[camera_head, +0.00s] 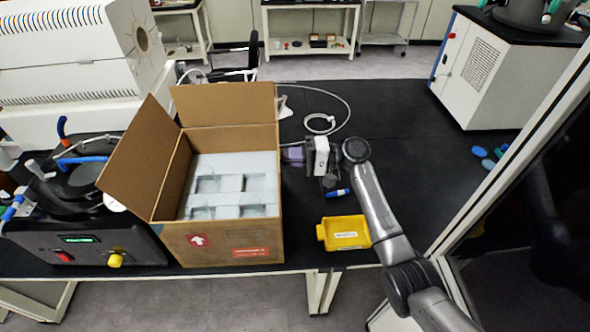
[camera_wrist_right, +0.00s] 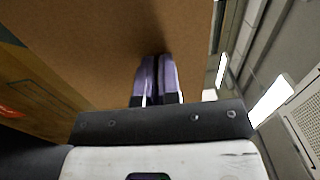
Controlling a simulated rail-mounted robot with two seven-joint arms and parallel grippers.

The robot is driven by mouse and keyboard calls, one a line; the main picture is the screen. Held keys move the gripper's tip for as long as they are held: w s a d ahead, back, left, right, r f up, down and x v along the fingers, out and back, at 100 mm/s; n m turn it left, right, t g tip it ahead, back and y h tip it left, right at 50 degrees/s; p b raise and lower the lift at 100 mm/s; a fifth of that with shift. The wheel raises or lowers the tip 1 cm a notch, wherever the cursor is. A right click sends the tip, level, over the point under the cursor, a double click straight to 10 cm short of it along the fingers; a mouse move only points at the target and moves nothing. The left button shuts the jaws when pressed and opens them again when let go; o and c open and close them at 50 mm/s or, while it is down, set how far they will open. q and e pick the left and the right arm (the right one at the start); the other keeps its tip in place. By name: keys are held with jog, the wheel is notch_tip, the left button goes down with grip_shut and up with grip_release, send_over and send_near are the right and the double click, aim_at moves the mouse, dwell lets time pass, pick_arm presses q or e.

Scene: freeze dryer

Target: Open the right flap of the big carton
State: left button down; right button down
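The big carton (camera_head: 222,238) stands open-topped on the black bench. Its left flap (camera_head: 139,153) leans outward to the left, and its back flap (camera_head: 224,104) stands up. No right flap stands above the right rim; whether it hangs down outside is hidden. My right gripper (camera_head: 292,154) is beside the carton's right side, pointing at it. In the right wrist view its purple fingers (camera_wrist_right: 157,82) are together, with tips at or very near a brown cardboard face (camera_wrist_right: 105,45). No cardboard is visible between them. My left gripper is not in view.
White foam packing (camera_head: 232,168) fills the carton. A yellow tray (camera_head: 344,233) and a blue item (camera_head: 338,192) lie right of it. A black device (camera_head: 85,225) stands close on the left.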

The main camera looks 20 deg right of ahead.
jog(key=shift+s+d+f+t+y+b, duration=0.2)
jog(key=shift+d+y+b, duration=0.3)
jog(key=shift+b, duration=0.35)
jog(key=shift+s+d+f+t+y+b, duration=0.1)
jog(key=shift+d+f+y+b, duration=0.15)
jog(key=shift+d+y+b, duration=0.45)
jog(key=shift+s+d+f+t+y+b, duration=0.15)
jog(key=shift+d+f+y+b, duration=0.15)
jog(key=shift+b, duration=0.7)
jog(key=c, duration=1.3)
grip_release()
jog(key=shift+d, duration=0.15)
jog(key=b+v, duration=0.2)
jog(key=v, duration=1.1)
jog(key=shift+s+d+f, duration=0.1)
jog(key=shift+d+f, duration=0.05)
jog(key=shift+d, duration=0.1)
